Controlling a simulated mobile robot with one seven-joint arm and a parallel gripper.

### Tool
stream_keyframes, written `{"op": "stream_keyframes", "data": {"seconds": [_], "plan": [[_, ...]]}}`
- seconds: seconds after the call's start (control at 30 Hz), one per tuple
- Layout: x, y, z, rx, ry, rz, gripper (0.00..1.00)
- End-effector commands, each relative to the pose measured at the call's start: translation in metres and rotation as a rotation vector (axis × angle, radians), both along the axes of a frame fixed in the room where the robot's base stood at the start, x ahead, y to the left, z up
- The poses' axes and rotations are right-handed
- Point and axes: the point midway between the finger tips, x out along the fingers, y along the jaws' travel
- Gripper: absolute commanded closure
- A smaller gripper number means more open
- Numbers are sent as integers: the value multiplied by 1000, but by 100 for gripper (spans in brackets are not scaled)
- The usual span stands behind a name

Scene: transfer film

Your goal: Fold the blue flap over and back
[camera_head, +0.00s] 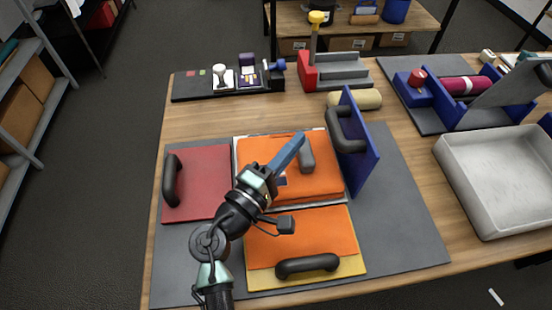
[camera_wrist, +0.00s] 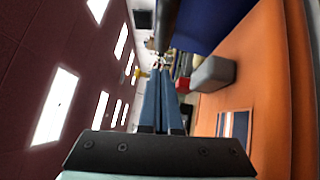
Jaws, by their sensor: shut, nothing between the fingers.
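The blue flap (camera_head: 362,165) stands up nearly on edge along the right side of the central orange panel (camera_head: 318,184). Its black handle (camera_head: 335,128) is on the face towards the panel. My gripper (camera_head: 301,136) is shut and empty above the panel, its long blue fingers pointing up and right towards the handle; I cannot tell from the head view whether they touch it. In the wrist view the closed fingers (camera_wrist: 160,75) show beside the orange surface (camera_wrist: 262,80), with the blue flap (camera_wrist: 210,25) at the top and a dark bar, likely its handle (camera_wrist: 169,22).
A red flap (camera_head: 208,170) lies flat at left and a yellow flap (camera_head: 340,268), mostly under orange sheet, lies flat in front. A grey block (camera_head: 307,156) sits on the panel. A cream roll (camera_head: 355,99) lies behind. Bare grey mat (camera_head: 415,215) is free to the right, before a white tray (camera_head: 490,208).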

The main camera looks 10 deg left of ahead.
Motion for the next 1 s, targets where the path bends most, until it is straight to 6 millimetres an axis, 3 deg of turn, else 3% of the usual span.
{"op": "stream_keyframes", "data": {"seconds": [0.13, 0.3, 1.0], "plan": [[9, -23, 5, 0, 2, -4, 100], [13, -36, 6, 0, 0, -2, 100], [17, -46, 15, 53, 16, -1, 100]]}}
